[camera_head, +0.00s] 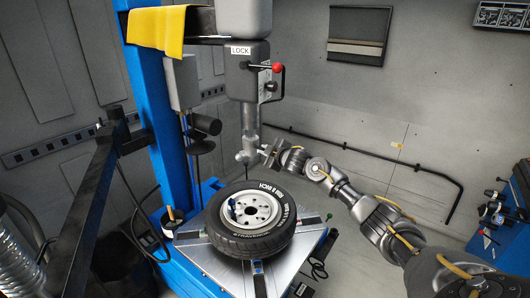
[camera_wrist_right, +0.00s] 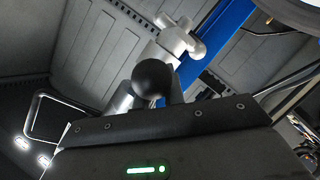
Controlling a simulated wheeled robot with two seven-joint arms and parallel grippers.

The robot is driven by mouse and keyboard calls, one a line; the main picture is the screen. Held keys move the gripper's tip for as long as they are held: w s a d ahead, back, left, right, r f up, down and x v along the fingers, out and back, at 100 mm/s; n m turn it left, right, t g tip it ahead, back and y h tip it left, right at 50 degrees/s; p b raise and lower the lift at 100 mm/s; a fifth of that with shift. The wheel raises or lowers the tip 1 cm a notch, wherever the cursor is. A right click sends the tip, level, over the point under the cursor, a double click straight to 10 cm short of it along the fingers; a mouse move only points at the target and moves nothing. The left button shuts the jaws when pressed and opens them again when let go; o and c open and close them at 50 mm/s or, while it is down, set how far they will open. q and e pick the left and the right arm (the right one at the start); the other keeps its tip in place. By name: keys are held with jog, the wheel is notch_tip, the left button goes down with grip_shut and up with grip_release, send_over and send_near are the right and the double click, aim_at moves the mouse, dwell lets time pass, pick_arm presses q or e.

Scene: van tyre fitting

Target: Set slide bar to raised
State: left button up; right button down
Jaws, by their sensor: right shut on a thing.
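The slide bar (camera_head: 250,118) is a grey vertical bar hanging from the tyre changer's head, with a silver tool foot (camera_head: 244,156) at its lower end. The foot hangs above the tyre (camera_head: 278,235), with a visible gap. My right gripper (camera_head: 266,150) is at the bar's lower end, coming from the right, and is shut on the bar's handle. In the right wrist view a black ball knob (camera_wrist_right: 155,79) sits at the jaws, with the silver foot (camera_wrist_right: 180,40) behind it. The jaw contact is partly hidden. My left gripper is not in view.
A lever with a red ball (camera_head: 277,67) and a dark knob (camera_head: 271,87) sit on the head beside the LOCK label (camera_head: 240,50). A blue column (camera_head: 160,110) stands left of the bar. A dark machine arm (camera_head: 85,190) crosses the left side.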

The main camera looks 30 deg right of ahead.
jog(key=shift+d+f, duration=0.15)
jog(key=shift+d, duration=0.1)
jog(key=c, duration=1.6)
grip_release()
jog(key=shift+s, duration=0.1)
jog(key=shift+o, duration=0.6)
jog(key=shift+s+d, duration=0.1)
jog(key=shift+d, duration=0.05)
jog(key=b+v, duration=0.2)
jog(key=v, duration=0.8)
jog(key=shift+s+b, duration=0.35)
jog(key=shift+b, duration=0.05)
